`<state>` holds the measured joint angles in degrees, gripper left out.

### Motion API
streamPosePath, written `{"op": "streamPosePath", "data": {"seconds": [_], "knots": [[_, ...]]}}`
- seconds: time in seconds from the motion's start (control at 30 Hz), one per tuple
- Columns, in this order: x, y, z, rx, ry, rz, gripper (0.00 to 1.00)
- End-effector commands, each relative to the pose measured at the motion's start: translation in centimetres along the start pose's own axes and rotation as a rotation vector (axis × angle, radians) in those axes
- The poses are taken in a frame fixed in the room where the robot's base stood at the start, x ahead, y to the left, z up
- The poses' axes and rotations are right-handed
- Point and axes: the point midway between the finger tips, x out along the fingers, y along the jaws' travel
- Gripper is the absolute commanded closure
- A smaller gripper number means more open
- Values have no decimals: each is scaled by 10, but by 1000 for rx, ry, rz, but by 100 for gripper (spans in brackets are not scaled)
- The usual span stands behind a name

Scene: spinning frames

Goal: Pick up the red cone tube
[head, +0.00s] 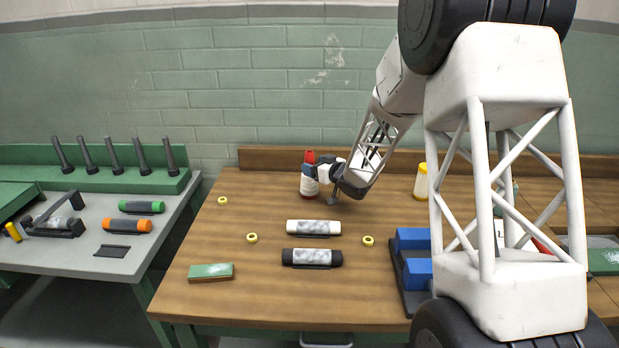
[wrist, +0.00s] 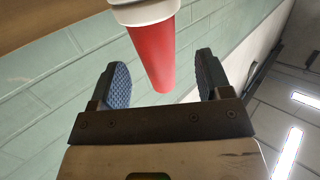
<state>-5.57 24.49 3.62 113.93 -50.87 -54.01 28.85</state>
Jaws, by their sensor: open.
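The red cone tube (head: 310,157) stands upright near the back of the wooden table in the head view, with a white and dark-red lower part. In the wrist view the red cone (wrist: 154,55) tapers toward my palm, with a white collar at its wide end. My gripper (head: 313,172) reaches in from the right at the tube's upper part and hides some of it. In the wrist view my gripper (wrist: 162,64) is open, with the cone between its two blue-padded fingers and visible gaps on both sides.
A white cylinder (head: 313,227) and a black cylinder (head: 312,257) lie in front on the table (head: 240,293). Small yellow rings are scattered around them. A yellow bottle (head: 421,182) stands to the right, and blue blocks (head: 413,239) sit at front right. A green-topped block (head: 211,271) lies front left.

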Motion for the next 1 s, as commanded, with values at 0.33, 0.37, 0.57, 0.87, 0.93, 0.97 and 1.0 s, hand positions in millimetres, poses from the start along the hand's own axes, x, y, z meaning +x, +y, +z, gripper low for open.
{"op": "streamPosePath", "data": {"seconds": [0.33, 0.37, 0.57, 0.87, 0.93, 0.97, 1.0], "knots": [[19, 1, 1, 0, -1, -1, 29], [21, 1, 1, 0, -1, -1, 29], [39, 2, 1, 0, 0, 0, 29], [52, 2, 0, 0, 0, 0, 29], [52, 2, 0, 0, 0, 0, 29], [52, 2, 0, 0, 0, 0, 29], [52, 2, 0, 0, 0, 0, 29]]}}
